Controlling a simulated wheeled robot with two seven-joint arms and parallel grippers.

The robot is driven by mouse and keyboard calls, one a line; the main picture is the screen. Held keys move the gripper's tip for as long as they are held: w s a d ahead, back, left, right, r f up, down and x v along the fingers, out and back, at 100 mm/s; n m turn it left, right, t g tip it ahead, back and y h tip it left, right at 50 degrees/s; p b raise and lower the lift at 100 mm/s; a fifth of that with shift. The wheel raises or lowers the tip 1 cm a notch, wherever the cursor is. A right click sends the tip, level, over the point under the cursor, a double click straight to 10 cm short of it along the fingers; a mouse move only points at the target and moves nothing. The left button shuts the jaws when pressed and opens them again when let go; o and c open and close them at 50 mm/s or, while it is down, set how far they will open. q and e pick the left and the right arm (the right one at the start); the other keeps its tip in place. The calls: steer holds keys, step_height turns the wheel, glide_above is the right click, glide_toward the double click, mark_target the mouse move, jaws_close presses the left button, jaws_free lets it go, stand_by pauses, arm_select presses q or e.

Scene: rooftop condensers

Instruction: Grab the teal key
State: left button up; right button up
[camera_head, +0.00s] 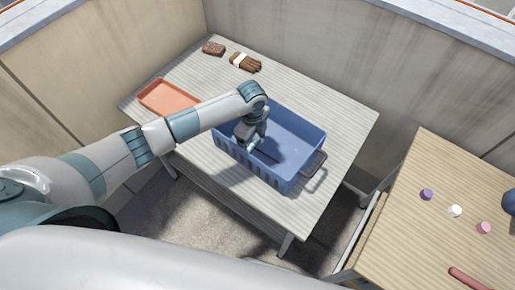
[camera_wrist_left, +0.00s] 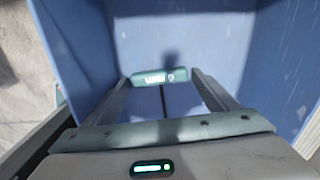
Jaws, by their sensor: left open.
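The teal key (camera_wrist_left: 160,76) lies inside the blue crate (camera_head: 308,172). In the left wrist view it shows as a teal bar with light markings, with a thin dark line running from it toward the camera. My left gripper (camera_head: 254,146) reaches down into the crate from the left. In the wrist view its two fingers (camera_wrist_left: 163,85) are apart, with the teal bar spanning the space at their tips; I cannot tell whether they touch it. In the head view the gripper and wrist mostly hide the key. My right gripper is not in view.
An orange tray (camera_head: 167,97) and two brown bundles (camera_head: 245,62) are also there. A second table (camera_head: 430,235) at right holds small purple, white and pink objects. Walls close in behind.

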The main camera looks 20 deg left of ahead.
arm_select(q)
steer(key=c, duration=0.8)
steer(key=shift+r, duration=0.2)
step_height(320, 180, up, 18)
steer(key=b, duration=0.3)
steer(key=shift+f+b, duration=0.15)
steer(key=shift+b, duration=0.25)
